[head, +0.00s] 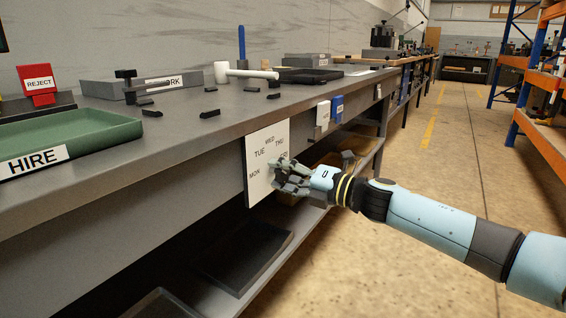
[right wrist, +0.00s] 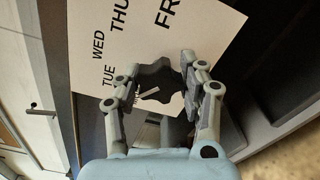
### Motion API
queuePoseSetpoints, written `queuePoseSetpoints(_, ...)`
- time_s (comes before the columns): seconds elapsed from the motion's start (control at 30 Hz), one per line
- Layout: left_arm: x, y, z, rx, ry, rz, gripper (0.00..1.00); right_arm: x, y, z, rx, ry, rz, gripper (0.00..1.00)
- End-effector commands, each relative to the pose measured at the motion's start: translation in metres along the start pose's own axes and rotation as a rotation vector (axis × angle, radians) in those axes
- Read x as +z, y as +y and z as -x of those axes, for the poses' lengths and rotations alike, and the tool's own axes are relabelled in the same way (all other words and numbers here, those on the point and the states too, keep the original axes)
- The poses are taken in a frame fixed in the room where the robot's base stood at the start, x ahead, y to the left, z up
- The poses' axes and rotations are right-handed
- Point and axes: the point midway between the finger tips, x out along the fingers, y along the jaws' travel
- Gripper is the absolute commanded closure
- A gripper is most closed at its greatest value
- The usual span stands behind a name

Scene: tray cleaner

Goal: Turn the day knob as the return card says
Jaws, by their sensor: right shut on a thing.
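The day dial plate (head: 262,172) is a white panel on the bench's front, with MON, TUE, WED and THU readable in the head view. In the right wrist view the plate (right wrist: 200,25) also shows part of a word starting FR. The dark lobed day knob (right wrist: 158,82) has a pale pointer line on it. My right gripper (head: 285,178) is at the plate, and in the right wrist view its fingers (right wrist: 160,92) are shut on the knob from both sides. The knob is hidden behind the gripper in the head view. No return card is readable. My left gripper is not in view.
The aisle floor at right is clear.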

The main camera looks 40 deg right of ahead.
Motion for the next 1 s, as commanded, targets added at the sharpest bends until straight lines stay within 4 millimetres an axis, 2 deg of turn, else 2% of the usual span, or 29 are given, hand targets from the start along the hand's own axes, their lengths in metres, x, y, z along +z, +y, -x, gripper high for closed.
queuePoseSetpoints(0.03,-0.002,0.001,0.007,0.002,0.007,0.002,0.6,0.002,0.005,0.0,0.001,-0.002,-0.045,0.91)
queuePoseSetpoints(0.6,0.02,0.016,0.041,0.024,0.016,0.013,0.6,0.001,0.004,0.0,-0.001,-0.002,-0.573,0.91)
queuePoseSetpoints(1.0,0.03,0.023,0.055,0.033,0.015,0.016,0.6,0.0,0.002,0.0,-0.001,-0.001,-0.812,0.91)
